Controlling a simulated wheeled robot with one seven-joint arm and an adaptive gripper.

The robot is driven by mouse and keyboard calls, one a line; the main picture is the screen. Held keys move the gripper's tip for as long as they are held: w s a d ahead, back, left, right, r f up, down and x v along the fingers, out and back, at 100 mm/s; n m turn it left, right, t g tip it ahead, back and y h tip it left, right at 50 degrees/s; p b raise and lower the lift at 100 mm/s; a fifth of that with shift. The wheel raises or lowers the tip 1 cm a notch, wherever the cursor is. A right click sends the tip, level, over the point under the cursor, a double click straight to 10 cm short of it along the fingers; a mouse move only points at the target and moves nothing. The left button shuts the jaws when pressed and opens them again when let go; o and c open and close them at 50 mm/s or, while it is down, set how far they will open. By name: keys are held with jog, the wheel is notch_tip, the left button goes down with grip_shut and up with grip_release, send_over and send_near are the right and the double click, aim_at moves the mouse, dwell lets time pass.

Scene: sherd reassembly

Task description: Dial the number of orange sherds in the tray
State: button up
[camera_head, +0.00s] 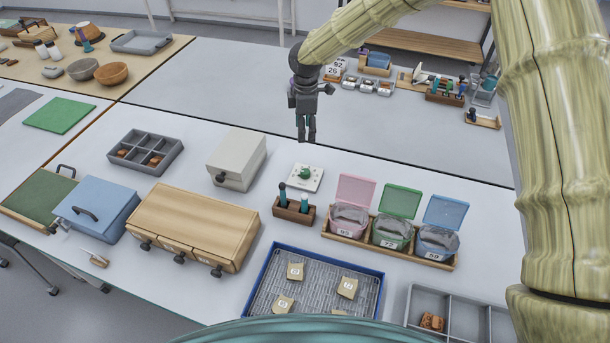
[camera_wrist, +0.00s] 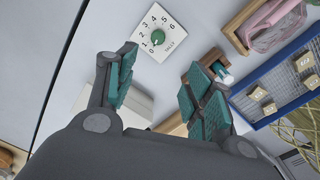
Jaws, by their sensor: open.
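The dial (camera_head: 305,177) is a white square plate with a green knob, lying on the white table.
Orange-brown pieces lie in a grey compartment box (camera_head: 171,144) at left and another (camera_head: 467,310) at right. A wooden pen holder (camera_head: 294,211), a rack of bags (camera_head: 388,246), a wooden drawer unit (camera_head: 190,224) and a grey box (camera_head: 237,157) stand around the dial.

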jog(key=b, duration=0.6)
send_over(305, 171)
notch_tip(305, 171, down, 8)
jog(key=f, duration=0.1)
jog(key=f+b, duration=0.1)
jog(key=f, duration=0.1)
jog(key=shift+s+f, duration=0.1)
jog(key=shift+s, duration=0.2)
notch_tip(305, 171, down, 9)
jog(key=shift+w+d+f+p, duration=0.1)
jog(key=shift+w+p, duration=0.05)
jog(key=shift+p, duration=0.65)
jog(key=c, duration=1)
jog(key=shift+c, duration=0.2)
